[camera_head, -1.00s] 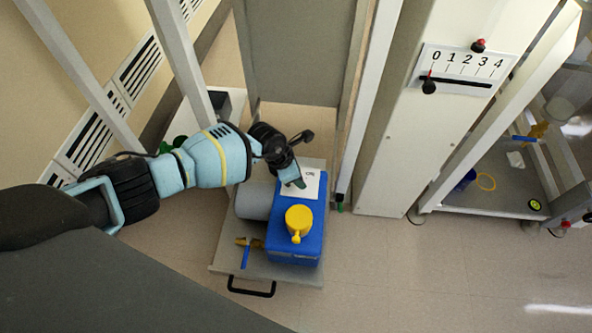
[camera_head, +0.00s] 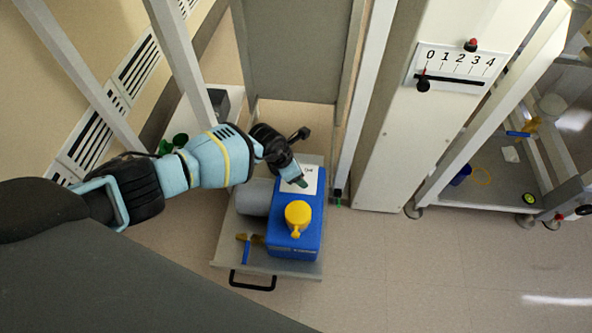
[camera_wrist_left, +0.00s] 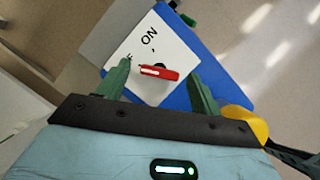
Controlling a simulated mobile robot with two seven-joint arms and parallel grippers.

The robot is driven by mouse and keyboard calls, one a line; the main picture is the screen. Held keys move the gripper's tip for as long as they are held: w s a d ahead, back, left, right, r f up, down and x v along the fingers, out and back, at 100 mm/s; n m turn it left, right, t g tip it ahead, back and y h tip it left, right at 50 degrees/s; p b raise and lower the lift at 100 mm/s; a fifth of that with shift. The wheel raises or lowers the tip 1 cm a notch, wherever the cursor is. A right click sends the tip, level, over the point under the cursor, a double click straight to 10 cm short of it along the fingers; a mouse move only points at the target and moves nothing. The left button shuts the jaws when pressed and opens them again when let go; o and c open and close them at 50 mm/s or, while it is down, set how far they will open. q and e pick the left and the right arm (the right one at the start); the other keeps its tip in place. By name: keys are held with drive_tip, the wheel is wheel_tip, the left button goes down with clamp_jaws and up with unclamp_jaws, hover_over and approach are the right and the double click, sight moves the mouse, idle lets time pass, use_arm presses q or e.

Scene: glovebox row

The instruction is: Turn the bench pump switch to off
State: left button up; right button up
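My left gripper (camera_head: 300,179) is over the plate. In the wrist view its green fingers (camera_wrist_left: 160,84) are apart, one on each side of the lever, not visibly touching it. My right gripper is not in view.
The shelf (camera_head: 228,254) has a black handle (camera_head: 252,282) and a blue-handled valve (camera_head: 246,250). A grey cylinder (camera_head: 254,197) lies beside the pump. A white post (camera_head: 348,120) and a panel with a 0–4 scale (camera_head: 455,66) stand to the right. Floor is clear at lower right.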

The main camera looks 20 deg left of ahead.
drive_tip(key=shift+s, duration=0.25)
use_arm(q)
drive_tip(key=shift+r, duration=0.1)
drive_tip(key=shift+a+r+p, duration=0.1)
drive_tip(key=shift+r+p, duration=0.2)
drive_tip(key=shift+r, duration=0.05)
drive_tip(key=p+v, duration=0.3)
drive_tip(key=v, duration=0.4)
drive_tip(key=shift+p, duration=0.35)
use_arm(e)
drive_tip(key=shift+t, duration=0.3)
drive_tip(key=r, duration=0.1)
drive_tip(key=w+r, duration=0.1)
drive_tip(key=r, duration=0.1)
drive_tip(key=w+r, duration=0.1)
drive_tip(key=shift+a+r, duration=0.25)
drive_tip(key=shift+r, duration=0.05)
use_arm(q)
drive_tip(key=shift+s, duration=0.1)
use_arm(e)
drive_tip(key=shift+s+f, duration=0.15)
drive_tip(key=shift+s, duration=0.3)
